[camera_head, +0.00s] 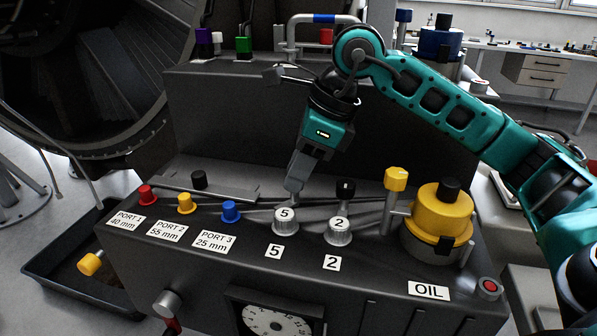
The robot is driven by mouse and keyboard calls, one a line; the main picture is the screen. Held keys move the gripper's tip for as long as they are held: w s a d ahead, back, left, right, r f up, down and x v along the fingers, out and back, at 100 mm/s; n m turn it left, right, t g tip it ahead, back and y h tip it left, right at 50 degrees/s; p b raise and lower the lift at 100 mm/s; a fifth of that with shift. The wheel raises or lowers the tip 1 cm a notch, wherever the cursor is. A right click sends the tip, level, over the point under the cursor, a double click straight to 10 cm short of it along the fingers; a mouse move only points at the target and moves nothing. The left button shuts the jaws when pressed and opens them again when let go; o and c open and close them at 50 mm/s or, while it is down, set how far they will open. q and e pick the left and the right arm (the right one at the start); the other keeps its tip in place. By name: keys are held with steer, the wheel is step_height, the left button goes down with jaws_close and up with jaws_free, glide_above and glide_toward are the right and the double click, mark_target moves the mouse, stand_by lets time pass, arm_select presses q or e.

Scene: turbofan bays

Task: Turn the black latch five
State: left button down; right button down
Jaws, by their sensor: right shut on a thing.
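My right gripper (293,188) reaches down from the upper right, its fingers just behind the silver cap marked 5 (285,219). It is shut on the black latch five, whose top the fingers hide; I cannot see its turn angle. A label 5 (274,251) is on the panel front below. To the right, the silver cap marked 2 (338,231) has a black-topped latch (346,188) standing behind it. My left gripper is not in view.
Red (147,195), yellow (186,203) and blue (230,211) port caps stand at the left of the panel. A yellow oil cap (440,217) and a yellow-topped lever (396,180) stand close on the right. A dark tray (65,292) lies at lower left.

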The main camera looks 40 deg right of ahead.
steer(key=n, duration=0.2)
steer(key=n+g, duration=0.1)
steer(key=n, duration=0.1)
steer(key=shift+w+r+g+y, duration=0.1)
steer(key=shift+g+y, duration=0.2)
steer(key=shift+y, duration=0.1)
steer(key=shift+n+g, duration=0.4)
steer(key=shift+n, duration=0.9)
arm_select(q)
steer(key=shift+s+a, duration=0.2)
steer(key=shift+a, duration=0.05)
arm_select(e)
steer(key=shift+w+d, duration=0.1)
steer(key=shift+n, duration=0.3)
steer(key=c, duration=0.8)
jaws_free()
steer(key=shift+c, duration=0.2)
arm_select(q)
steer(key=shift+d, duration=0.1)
